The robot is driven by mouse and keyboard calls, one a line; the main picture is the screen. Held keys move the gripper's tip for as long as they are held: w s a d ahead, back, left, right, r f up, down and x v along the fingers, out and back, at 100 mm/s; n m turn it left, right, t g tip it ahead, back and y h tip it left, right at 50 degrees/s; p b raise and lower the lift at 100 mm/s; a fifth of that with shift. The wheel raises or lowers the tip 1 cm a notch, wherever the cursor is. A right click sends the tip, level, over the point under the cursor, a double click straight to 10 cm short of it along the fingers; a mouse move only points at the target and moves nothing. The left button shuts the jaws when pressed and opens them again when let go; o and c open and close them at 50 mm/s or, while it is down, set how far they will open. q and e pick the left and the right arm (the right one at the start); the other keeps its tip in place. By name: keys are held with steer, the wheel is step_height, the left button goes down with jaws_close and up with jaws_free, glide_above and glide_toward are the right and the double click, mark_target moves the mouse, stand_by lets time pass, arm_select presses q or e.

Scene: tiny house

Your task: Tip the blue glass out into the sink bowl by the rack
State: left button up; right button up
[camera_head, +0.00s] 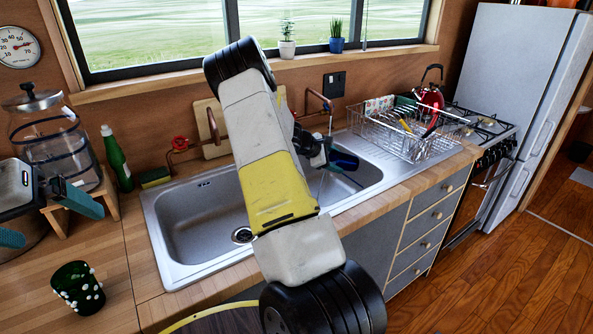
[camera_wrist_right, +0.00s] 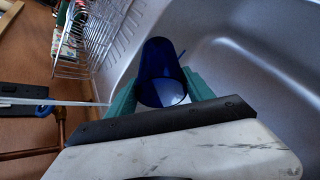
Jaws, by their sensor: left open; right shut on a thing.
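The blue glass (camera_head: 345,161) is held by my right gripper (camera_head: 328,157) over the bowl of the steel sink (camera_head: 371,178) by the rack. The glass looks tilted well over from upright. In the right wrist view the blue glass (camera_wrist_right: 158,62) sits between the teal fingers of my right gripper (camera_wrist_right: 163,92), which are shut on it. A pale patch shows inside the glass; I cannot tell if it is liquid. My left gripper (camera_head: 45,218) is open and empty at the left, above the counter. My right arm hides the middle of the sink.
The wire dish rack (camera_head: 405,135) stands right of the sink; it also shows in the wrist view (camera_wrist_right: 93,35). Copper taps (camera_head: 318,98) rise behind the sink. A dark green dotted glass (camera_head: 78,287), a green bottle (camera_head: 116,160) and a glass jar (camera_head: 45,135) stand left.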

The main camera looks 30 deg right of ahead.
steer(key=shift+w+a+r+h+p, duration=0.15)
steer(key=shift+a+r+h+p, duration=0.1)
steer(key=shift+a+h+p, duration=0.65)
stand_by(0.6)
steer(key=shift+w+a+r+n+h+p, duration=0.1)
steer(key=shift+a+n+h+p, duration=0.15)
steer(key=shift+h, duration=0.45)
steer(key=shift+a+r+n+h+p, duration=0.15)
steer(key=shift+h+p, duration=0.2)
steer(key=shift+h, duration=0.35)
